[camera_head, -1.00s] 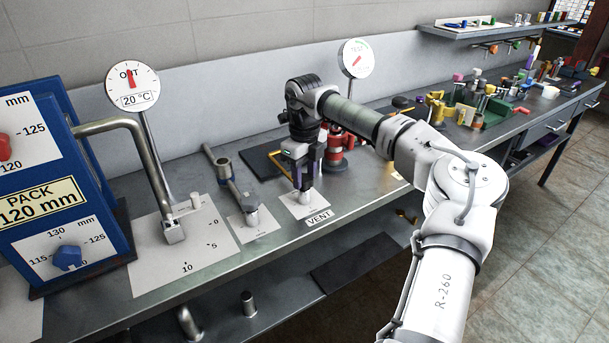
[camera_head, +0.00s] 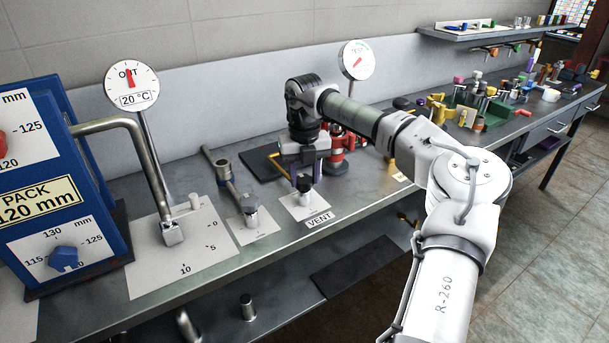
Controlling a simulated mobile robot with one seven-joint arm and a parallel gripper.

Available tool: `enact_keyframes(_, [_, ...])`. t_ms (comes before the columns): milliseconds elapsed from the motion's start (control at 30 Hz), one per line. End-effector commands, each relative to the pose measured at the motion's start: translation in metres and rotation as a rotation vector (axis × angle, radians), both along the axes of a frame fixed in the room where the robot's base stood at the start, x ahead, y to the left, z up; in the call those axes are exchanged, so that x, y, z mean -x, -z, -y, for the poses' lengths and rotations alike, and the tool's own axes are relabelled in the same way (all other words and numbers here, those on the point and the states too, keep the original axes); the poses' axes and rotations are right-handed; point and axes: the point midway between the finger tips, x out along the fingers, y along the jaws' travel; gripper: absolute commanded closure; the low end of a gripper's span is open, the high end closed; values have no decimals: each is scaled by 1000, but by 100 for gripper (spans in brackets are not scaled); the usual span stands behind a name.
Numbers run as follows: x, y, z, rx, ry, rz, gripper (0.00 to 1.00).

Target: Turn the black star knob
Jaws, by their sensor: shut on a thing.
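A small black knob (camera_head: 304,185) stands on a short metal stem on the white plate labelled VENT (camera_head: 318,208). It is small here and partly covered by the fingers, so its star shape is not clear. My gripper (camera_head: 305,184) points straight down over this plate, with one finger on each side of the knob. It is shut on the knob. The exact contact is too small to see.
A metal lever valve (camera_head: 250,208) stands just left. A bent steel pipe (camera_head: 150,160) and a blue box (camera_head: 60,190) are farther left. A red fitting (camera_head: 337,152) stands close behind my gripper. The bench front edge is clear.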

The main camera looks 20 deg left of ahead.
Motion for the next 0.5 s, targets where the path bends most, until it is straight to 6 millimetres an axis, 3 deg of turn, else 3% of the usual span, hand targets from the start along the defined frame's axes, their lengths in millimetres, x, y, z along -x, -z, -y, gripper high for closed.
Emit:
enact_keyframes(433, [0, -1, 1, 1, 13, 1, 84])
enact_keyframes(467, [0, -1, 1, 1, 13, 1, 59])
enact_keyframes(500, [0, -1, 1, 1, 12, 1, 53])
